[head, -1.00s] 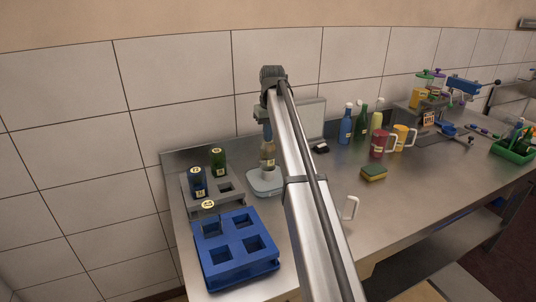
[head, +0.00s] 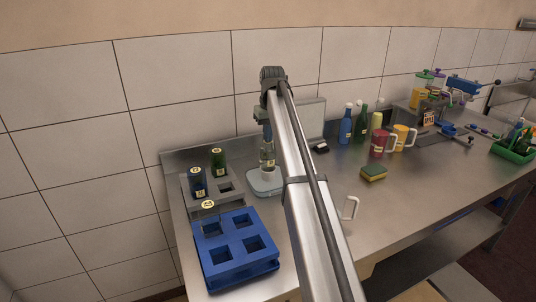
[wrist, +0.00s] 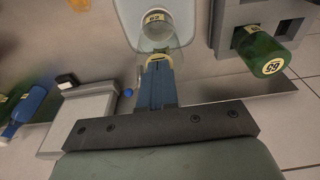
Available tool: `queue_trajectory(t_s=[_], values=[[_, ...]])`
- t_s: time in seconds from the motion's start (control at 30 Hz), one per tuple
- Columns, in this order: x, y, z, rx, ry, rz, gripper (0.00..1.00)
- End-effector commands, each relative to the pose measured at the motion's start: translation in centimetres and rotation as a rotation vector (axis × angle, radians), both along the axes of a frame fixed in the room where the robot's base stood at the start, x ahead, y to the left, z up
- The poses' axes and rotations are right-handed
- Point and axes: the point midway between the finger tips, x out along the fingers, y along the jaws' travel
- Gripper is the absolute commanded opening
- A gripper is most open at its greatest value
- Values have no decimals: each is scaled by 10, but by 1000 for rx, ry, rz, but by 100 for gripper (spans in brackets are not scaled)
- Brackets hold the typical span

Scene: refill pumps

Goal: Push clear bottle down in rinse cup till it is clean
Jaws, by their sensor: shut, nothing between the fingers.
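The clear bottle (head: 267,158) stands upright in the small white rinse cup (head: 268,174), on a pale base on the steel counter. It carries a pale label. In the wrist view the clear bottle (wrist: 152,38) is seen from above, with a yellowish ring near its top. My gripper (head: 266,139) is directly above the bottle, pointing down. Its blue fingers (wrist: 158,70) are shut together at the bottle's top, with nothing between them. They look to be touching the top. The cup's inside is hidden by the bottle.
A grey rack (head: 235,197) with green and dark blue bottles stands left of the cup. A blue rack (head: 238,262) is in front. A sponge (head: 373,173), mugs and several bottles stand to the right. A grey box (head: 312,118) is behind my arm.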

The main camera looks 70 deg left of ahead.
Motion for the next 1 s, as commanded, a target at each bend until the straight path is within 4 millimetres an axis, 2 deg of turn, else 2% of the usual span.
queue_trajectory(t_s=[0.7,1.0], values=[[0,0,36,1,0,0,0],[0,0,41,0,0,0,0]])
